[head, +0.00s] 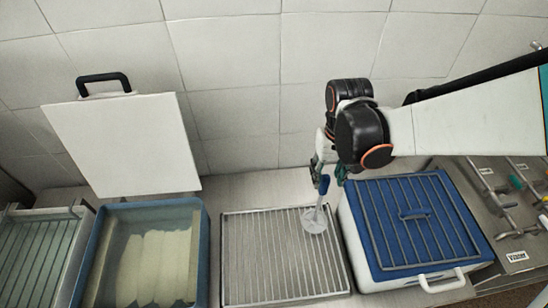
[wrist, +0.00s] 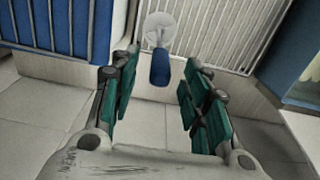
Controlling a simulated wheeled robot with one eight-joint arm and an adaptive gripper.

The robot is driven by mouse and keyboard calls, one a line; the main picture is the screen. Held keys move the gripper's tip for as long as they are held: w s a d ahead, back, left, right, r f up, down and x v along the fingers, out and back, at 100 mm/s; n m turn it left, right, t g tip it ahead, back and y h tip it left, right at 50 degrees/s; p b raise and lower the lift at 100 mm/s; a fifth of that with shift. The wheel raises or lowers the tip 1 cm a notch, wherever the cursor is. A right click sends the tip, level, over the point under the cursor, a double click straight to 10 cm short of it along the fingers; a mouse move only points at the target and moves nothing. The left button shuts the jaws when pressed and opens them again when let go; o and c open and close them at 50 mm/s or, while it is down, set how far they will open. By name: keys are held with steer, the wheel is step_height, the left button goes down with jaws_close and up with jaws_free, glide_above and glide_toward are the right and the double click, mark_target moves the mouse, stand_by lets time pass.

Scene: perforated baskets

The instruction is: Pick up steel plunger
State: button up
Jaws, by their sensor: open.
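The steel plunger (head: 315,219) stands on a slatted metal rack (head: 262,262) in the head view, its round disc down and its blue handle up. In the wrist view the plunger's blue handle (wrist: 160,68) points toward me, with the pale disc (wrist: 159,27) beyond it. My gripper (head: 328,178) is above the rack beside the handle. In the wrist view my open gripper (wrist: 158,90) has its green-padded fingers on either side of the handle's line, with gaps on both sides. Whether the handle's end lies between the fingertips is hard to tell.
A box with a blue barred lid (head: 415,214) stands close right of the rack. An open blue-rimmed basin (head: 206,255) stands left, with an upright white lid (head: 125,145) behind it. A tiled wall (head: 240,90) closes the back. Valves and pipes lie far right.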

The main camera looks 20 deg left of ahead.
mark_target(324, 187)
steer(key=f+b, duration=0.1)
steer(key=f, duration=0.2)
steer(key=f+b, duration=0.2)
steer(key=f, duration=0.1)
steer(key=shift+w+a+f, duration=0.2)
steer(key=shift+f, duration=0.15)
steer(key=shift+r, duration=0.1)
jaws_close()
